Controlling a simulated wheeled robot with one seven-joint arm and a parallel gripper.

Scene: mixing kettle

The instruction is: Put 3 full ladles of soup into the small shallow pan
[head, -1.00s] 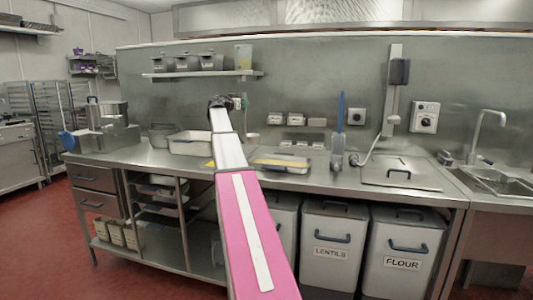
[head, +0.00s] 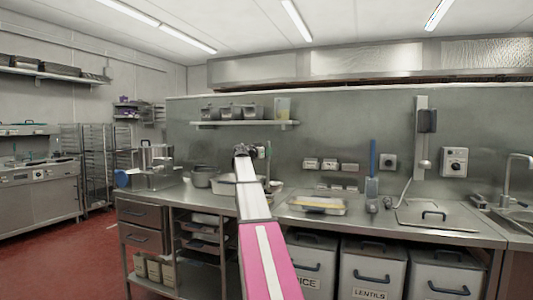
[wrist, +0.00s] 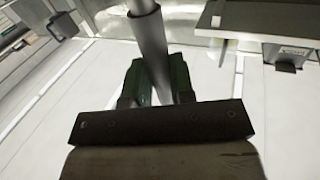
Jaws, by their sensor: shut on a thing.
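My gripper (head: 242,151) is raised above the counter at the end of my outstretched arm. In the wrist view, its dark green fingers (wrist: 155,82) are shut on a smooth grey metal rod (wrist: 148,40), which looks like a ladle handle. Its bowl is out of view, so I cannot tell whether it holds soup. A steel kettle (head: 156,154) stands at the counter's left end, with a round blue thing (head: 122,178) beside it. A wide pale pan (head: 224,187) is partly hidden behind my arm. I cannot tell which vessel is the small shallow pan.
A grey pot (head: 204,177) stands left of my arm. A tray with yellow contents (head: 318,205) lies to its right on the steel counter (head: 370,222). A wall shelf (head: 245,123) with containers hangs behind my gripper. Open red floor (head: 75,250) lies at left.

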